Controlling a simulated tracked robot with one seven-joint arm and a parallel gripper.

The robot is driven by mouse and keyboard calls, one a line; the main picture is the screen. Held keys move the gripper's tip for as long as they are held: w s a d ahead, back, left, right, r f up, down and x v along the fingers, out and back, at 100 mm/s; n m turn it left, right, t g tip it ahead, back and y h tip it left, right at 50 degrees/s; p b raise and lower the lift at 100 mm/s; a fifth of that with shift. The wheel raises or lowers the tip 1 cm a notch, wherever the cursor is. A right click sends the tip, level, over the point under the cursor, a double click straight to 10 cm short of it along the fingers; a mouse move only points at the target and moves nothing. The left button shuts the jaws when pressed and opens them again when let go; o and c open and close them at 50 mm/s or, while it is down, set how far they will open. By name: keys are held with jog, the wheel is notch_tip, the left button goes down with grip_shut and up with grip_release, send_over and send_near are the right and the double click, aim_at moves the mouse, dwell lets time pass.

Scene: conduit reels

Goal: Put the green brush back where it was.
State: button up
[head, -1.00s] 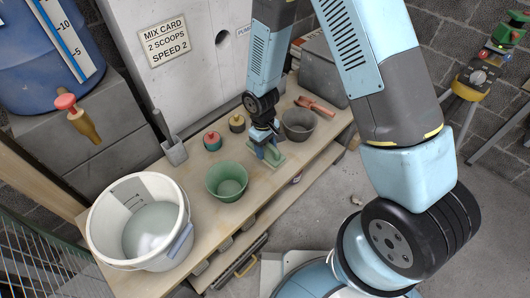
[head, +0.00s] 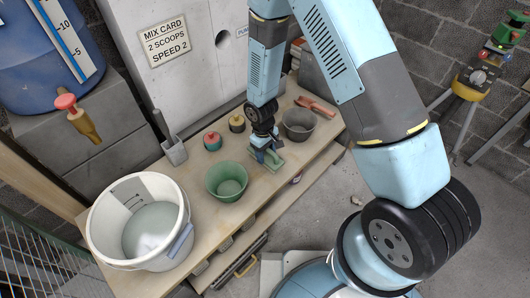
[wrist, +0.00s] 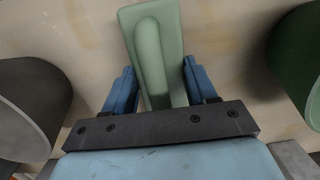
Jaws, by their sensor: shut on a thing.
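The green brush (head: 275,164) is a pale green flat block with a rounded raised handle along it. My gripper (head: 265,154) is shut on it at the bench, between the green bowl and the grey bowl. In the wrist view the brush (wrist: 156,50) lies lengthwise between the blue fingers of my gripper (wrist: 158,84), with its far end beyond them. The brush is at or just above the wooden bench top (head: 195,202); I cannot tell whether it touches. Its near end is hidden by the gripper body.
A green bowl (head: 226,181) stands left of my gripper and a grey bowl (head: 299,123) right. Behind are a red-topped pot (head: 212,141), a yellow-topped pot (head: 237,123) and a red scoop (head: 316,105). A white bucket (head: 112,238) stands at the bench's left end.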

jog(key=o, duration=1.4)
